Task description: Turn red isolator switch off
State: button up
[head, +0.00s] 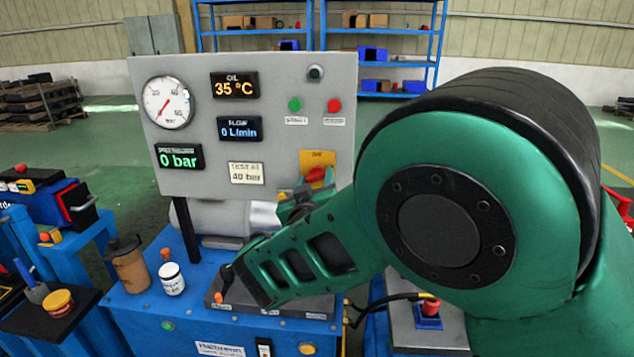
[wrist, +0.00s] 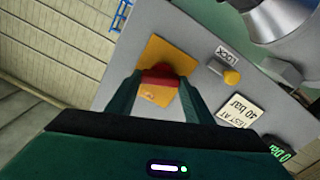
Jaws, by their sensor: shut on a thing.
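The red isolator switch (head: 316,175) sits on a yellow plate (head: 318,157) at the lower right of the grey panel (head: 230,70). In the wrist view the red switch knob (wrist: 158,78) lies between the two fingers of my gripper (wrist: 160,82), in front of the yellow plate (wrist: 172,57). My gripper is shut on the knob. The knob's exact angle is hard to tell, as the fingers cover its sides. In the head view my green arm hides most of the gripper and the panel's lower right corner.
The panel has a round gauge (head: 168,102), displays reading 35 °C, 0 L/min and 0 bar, and green (head: 295,104) and red (head: 334,105) buttons. A yellow knob (wrist: 231,76) labelled LOCK is near the switch.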

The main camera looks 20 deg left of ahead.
jog(key=n, duration=0.7)
jog(key=shift+a+f, duration=0.1)
jog(key=shift+a, duration=0.05)
jog(key=n, duration=0.6)
jog(key=shift+s+a+f, duration=0.1)
jog(key=shift+s+f, duration=0.05)
jog(key=shift+n, duration=0.4)
jog(key=o, duration=1.1)
jog(key=shift+c, duration=0.2)
jog(key=v, duration=1)
jog(key=shift+s, duration=0.25)
